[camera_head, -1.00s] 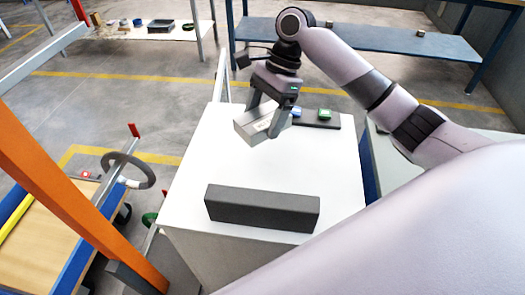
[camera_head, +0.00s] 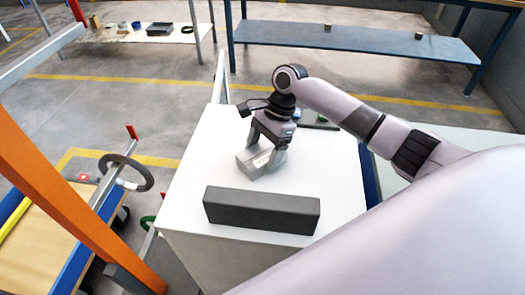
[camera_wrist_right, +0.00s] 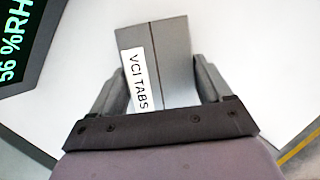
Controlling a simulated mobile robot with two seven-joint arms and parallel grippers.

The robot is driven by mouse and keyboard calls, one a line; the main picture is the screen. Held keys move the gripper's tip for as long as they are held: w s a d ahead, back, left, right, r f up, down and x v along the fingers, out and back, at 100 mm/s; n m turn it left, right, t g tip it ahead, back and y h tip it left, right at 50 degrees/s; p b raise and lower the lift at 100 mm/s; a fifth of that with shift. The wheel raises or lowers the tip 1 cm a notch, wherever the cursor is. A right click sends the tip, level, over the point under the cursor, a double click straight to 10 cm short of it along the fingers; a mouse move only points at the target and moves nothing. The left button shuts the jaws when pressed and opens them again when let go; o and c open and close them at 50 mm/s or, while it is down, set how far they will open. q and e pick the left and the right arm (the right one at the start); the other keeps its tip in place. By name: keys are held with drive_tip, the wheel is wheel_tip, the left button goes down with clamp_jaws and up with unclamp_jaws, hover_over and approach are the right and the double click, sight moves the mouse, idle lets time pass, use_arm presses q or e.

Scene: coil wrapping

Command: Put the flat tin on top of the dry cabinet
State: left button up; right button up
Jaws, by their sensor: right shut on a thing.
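The flat tin (camera_head: 256,161) is a grey box with a white label. In the right wrist view the tin (camera_wrist_right: 165,62) shows the label "VCI TABS" and a dark line along its top. My right gripper (camera_head: 266,149) is shut on it, with a finger on each side. The tin is low over the white top of the dry cabinet (camera_head: 200,165), behind the dark grey block; I cannot tell whether it touches. My left gripper is not in view.
A long dark grey block (camera_head: 262,210) lies along the cabinet top's front part. A dark display with green digits (camera_wrist_right: 18,40) is beside the tin in the wrist view. An orange post (camera_head: 70,195) stands at left.

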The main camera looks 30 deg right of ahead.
drive_tip(key=o, duration=1.1)
drive_tip(key=v, duration=1.2)
drive_tip(key=shift+s, duration=0.1)
